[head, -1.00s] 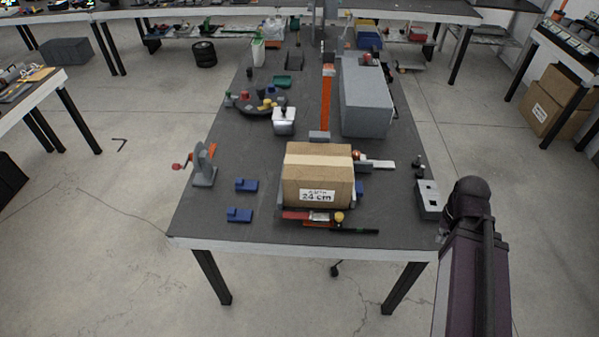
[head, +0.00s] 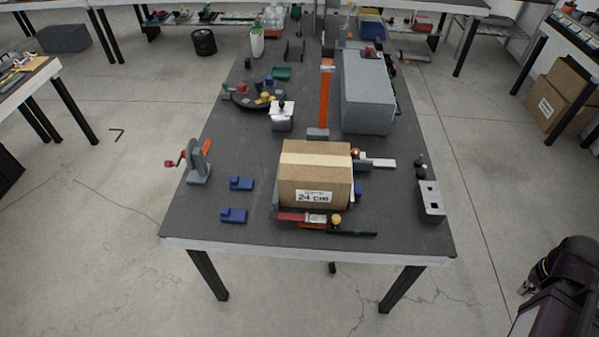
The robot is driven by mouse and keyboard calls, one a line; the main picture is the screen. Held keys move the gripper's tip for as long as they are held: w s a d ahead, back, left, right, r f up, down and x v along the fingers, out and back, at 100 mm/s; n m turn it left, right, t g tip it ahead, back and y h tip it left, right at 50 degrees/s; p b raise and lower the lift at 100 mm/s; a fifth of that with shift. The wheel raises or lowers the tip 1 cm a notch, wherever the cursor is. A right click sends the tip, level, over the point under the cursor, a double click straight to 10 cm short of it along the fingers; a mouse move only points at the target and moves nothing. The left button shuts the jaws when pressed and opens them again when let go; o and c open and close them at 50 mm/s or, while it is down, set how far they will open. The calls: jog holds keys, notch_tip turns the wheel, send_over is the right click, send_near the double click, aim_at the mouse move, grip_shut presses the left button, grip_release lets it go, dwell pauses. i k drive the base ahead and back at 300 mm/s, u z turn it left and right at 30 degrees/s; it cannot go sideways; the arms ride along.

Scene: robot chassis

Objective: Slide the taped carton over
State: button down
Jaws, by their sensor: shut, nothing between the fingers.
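The taped carton (head: 316,178) is a brown box with a pale tape strip across its top and a white "24 cm" label on its front. It sits upright on the dark table (head: 260,225), near the front edge and right of the table's middle. A dark part of my arm (head: 560,270) shows at the lower right, off the table and well apart from the carton. I cannot make out my gripper's fingers in the head view.
Tools with a red piece (head: 302,217) lie right before the carton. Blue blocks (head: 234,215) lie to its left, a grey slotted block (head: 431,202) to its right. A large grey box (head: 367,95) and an orange strip (head: 325,100) are behind it.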

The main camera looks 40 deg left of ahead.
aim_at(313, 174)
jog(key=z, duration=0.2)
jog(key=k, duration=1.45)
jog(key=u, duration=1.55)
jog(key=i, duration=0.75)
jog(key=z, duration=0.05)
